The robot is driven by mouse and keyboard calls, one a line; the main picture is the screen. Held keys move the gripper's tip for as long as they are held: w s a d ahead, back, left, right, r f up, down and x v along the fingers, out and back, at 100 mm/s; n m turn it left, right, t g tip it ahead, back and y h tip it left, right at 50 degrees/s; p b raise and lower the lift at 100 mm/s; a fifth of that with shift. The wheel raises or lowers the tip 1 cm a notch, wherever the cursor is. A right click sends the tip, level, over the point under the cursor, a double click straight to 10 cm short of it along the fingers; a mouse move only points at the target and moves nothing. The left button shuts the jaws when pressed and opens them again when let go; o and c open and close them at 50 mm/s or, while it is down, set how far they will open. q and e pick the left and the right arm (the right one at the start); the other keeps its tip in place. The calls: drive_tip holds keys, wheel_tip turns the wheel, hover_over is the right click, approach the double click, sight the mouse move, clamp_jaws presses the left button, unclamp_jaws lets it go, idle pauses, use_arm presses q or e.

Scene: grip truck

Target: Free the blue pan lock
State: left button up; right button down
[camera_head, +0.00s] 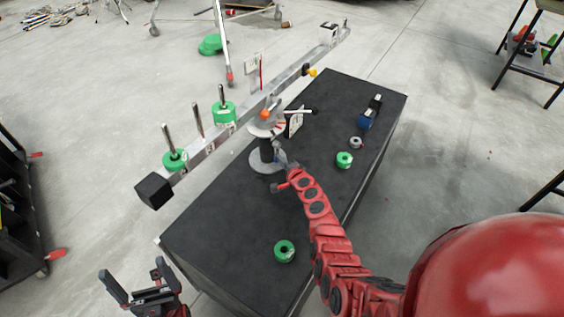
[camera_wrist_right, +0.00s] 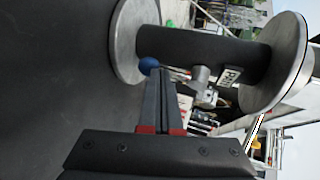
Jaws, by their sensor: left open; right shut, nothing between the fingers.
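A blue knob (camera_wrist_right: 148,65) shows in the right wrist view, beside the column (camera_wrist_right: 190,54) of the stand and near its round metal base plate. I take it for the blue pan lock. I cannot make it out in the head view, where my right gripper and the stand (camera_head: 265,160) overlap. My right gripper (camera_wrist_right: 157,72) is shut and empty, its tips right at the knob; touching or just apart, I cannot tell. In the head view, my right gripper (camera_head: 281,160) is low beside the column. My left gripper (camera_head: 138,280) is open and empty, off the table's left front corner.
The stand carries a long tilted beam (camera_head: 200,150) with green weights on pegs and a black block (camera_head: 154,190) at its near end. An orange knob (camera_head: 266,115) sits at the pivot. Green rolls (camera_head: 285,251) and a blue-black item (camera_head: 367,117) lie on the black table (camera_head: 225,225).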

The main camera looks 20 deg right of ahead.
drive_tip(key=shift+w+f+b, duration=0.1)
drive_tip(key=shift+f+b, duration=0.1)
drive_tip(key=shift+b, duration=0.25)
drive_tip(key=b, duration=0.4)
drive_tip(key=shift+w+d+f+n+t, duration=0.15)
drive_tip(key=shift+w+n+t, duration=0.1)
drive_tip(key=shift+n+t, duration=0.15)
drive_tip(key=shift+r, duration=0.25)
drive_tip(key=shift+d+r, duration=0.1)
drive_tip(key=shift+r, duration=0.25)
